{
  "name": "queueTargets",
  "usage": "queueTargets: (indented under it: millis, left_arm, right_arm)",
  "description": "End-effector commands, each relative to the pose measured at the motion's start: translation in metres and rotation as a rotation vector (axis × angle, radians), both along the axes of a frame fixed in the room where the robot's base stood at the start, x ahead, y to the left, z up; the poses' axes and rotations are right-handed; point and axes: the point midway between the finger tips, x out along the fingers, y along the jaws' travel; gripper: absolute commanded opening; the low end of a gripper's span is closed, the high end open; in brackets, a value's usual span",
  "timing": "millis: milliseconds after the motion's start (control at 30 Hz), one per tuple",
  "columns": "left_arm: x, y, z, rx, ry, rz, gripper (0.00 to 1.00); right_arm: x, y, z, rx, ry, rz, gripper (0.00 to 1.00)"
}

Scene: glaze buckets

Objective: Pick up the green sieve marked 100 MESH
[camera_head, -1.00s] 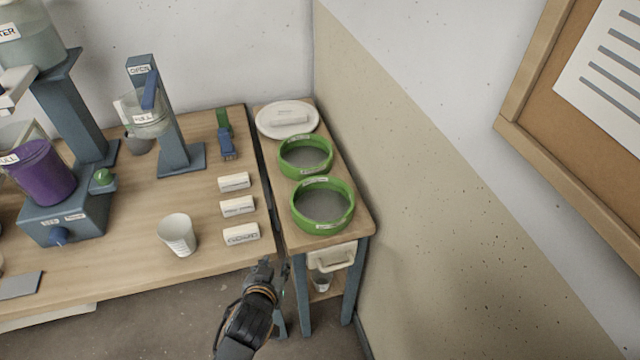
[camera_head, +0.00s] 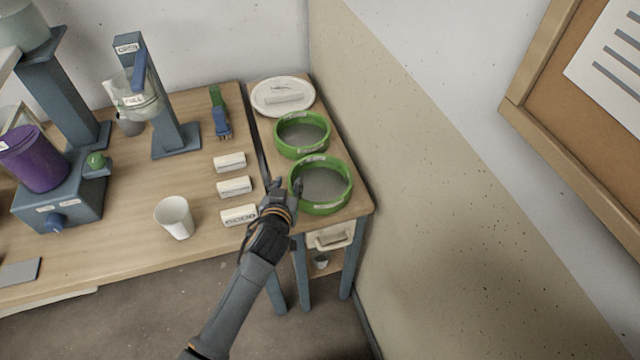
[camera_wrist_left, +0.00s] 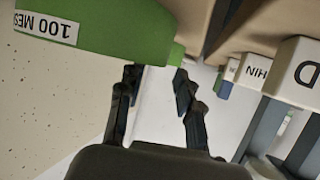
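Two green sieves with grey mesh lie on the narrow side table: a front sieve (camera_head: 321,200) and a back sieve (camera_head: 302,153). Their labels are too small to read in the head view. In the left wrist view, a close green sieve (camera_wrist_left: 125,35) carries an upside-down label reading "100 MES", cut off by the picture's edge; it appears to be the front one. My left gripper (camera_head: 286,186) is open at the front sieve's left rim. In the wrist view its fingers (camera_wrist_left: 157,78) are apart, their tips by the sieve's edge; I cannot tell whether they touch. My right gripper is out of view.
White labelled blocks (camera_head: 235,187) line the main table's right edge, close to my left arm. A white cup (camera_head: 175,218) stands left of them. A white plate (camera_head: 283,96) lies behind the sieves. A wall (camera_head: 420,180) borders the side table on the right.

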Motion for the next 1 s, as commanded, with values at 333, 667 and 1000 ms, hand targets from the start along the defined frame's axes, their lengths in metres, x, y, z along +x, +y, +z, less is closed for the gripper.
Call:
queueTargets:
  millis: [333, 667, 1000]
  left_arm:
    - [0.037, -0.006, -0.015, 0.003, 0.0, 0.0, 0.35]
    - [0.046, -0.007, -0.02, 0.0, 0.0, -0.001, 0.35]
    - [0.046, -0.006, -0.02, 0.0, 0.001, 0.0, 0.0]
  right_arm:
    - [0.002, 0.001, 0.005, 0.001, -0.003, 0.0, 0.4]
    - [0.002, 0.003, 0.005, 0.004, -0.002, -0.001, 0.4]
    - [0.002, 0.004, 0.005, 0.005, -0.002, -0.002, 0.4]
